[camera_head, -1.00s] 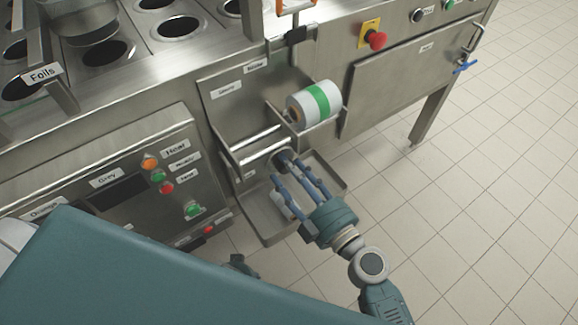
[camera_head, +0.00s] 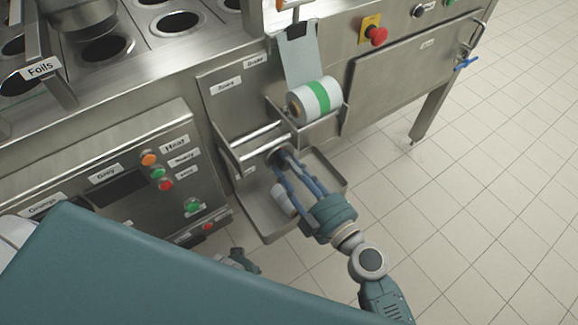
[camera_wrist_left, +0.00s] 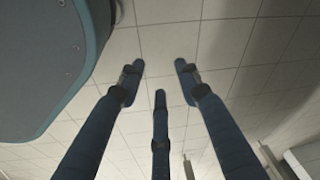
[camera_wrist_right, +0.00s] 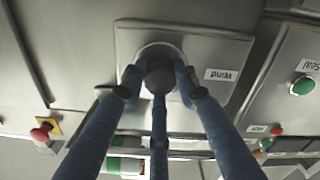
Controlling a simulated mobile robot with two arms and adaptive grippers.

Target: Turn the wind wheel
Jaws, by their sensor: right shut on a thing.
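The wind wheel (camera_wrist_right: 160,75) is a dark round knob on a metal plate, with a label reading "Wind" beside it in the right wrist view. In the head view the wheel (camera_head: 277,157) sits below the foil roll, mostly hidden by my fingers. My right gripper (camera_head: 283,163) has its three fingers closed around the wheel; its fingertips (camera_wrist_right: 160,80) also show there in the right wrist view. My left gripper (camera_wrist_left: 160,80) is open and empty above the tiled floor. It shows only in small part in the head view.
A white roll with a green band (camera_head: 318,97) rests in a metal holder, a pale strip (camera_head: 299,55) running up from it. A small white cylinder (camera_head: 283,199) lies in the tray (camera_head: 258,226). A button panel (camera_head: 125,180) stands left; tiled floor is free at right.

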